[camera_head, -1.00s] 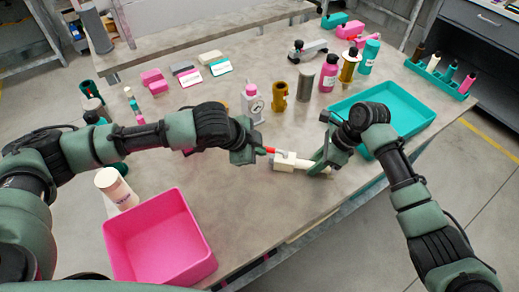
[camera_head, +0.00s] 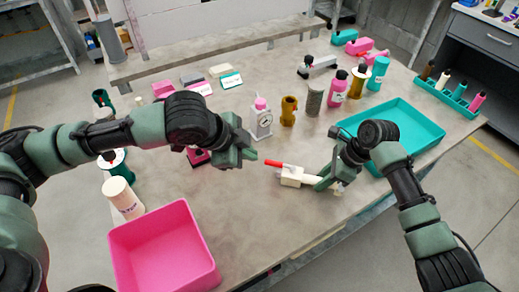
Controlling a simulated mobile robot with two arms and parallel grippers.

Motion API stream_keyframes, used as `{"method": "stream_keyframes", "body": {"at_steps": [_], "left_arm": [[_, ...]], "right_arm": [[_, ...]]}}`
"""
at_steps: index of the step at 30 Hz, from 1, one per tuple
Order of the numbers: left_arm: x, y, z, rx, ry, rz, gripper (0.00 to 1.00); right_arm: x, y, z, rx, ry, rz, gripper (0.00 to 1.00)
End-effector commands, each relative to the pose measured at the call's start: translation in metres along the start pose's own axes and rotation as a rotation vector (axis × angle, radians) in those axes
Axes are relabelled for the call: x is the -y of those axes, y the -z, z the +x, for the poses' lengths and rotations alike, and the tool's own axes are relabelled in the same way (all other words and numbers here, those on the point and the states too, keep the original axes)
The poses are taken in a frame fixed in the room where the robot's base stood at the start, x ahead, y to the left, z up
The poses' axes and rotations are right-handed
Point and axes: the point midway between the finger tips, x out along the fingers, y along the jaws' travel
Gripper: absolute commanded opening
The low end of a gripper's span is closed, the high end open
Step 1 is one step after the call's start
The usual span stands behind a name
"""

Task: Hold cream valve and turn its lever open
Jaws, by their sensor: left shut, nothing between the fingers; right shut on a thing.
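The cream valve (camera_head: 293,177) lies low over the front middle of the table, and I cannot tell if it touches the top. Its red lever (camera_head: 273,164) points left, roughly along the valve body. My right gripper (camera_head: 324,182) is shut on the valve's right end and hides part of it. My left gripper (camera_head: 250,157) is shut and empty, just left of the red lever's tip, with a small gap between them.
A pink bin (camera_head: 165,250) stands at the front left beside a cream bottle (camera_head: 122,198). A teal tray (camera_head: 410,118) lies right of my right gripper. Behind the valve stand a white gauge bottle (camera_head: 261,122), a brass part (camera_head: 289,111) and a grey cylinder (camera_head: 313,100).

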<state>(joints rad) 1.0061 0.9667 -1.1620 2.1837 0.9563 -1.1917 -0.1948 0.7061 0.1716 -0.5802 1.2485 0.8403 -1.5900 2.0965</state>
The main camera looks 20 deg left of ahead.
Motion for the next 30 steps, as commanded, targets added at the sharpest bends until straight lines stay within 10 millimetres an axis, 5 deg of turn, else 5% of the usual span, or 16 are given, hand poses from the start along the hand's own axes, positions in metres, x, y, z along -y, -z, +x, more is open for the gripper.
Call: {"method": "stream_keyframes", "body": {"at_steps": [9, 10, 12, 23, 30], "left_arm": [[0.0, 0.0, -0.004, 0.0, -0.001, 0.001, 0.0], [0.0, 0.0, -0.004, 0.0, -0.001, 0.0, 0.0], [0.0, 0.0, -0.004, 0.0, -0.001, 0.0, 0.0], [0.0, 0.0, -0.004, 0.0, -0.001, 0.0, 0.0], [0.0, 0.0, -0.004, 0.0, -0.001, 0.0, 0.0]], "right_arm": [[0.0, -0.001, -0.001, 0.001, 0.001, -0.001, 0.0], [0.0, -0.001, -0.001, 0.001, 0.001, -0.001, 0.31], [0.0, -0.001, 0.0, 0.001, 0.001, -0.001, 0.48], [0.0, 0.0, -0.003, 0.001, 0.001, 0.0, 0.48], [0.001, 0.0, -0.039, 0.001, 0.005, 0.0, 0.48]]}}
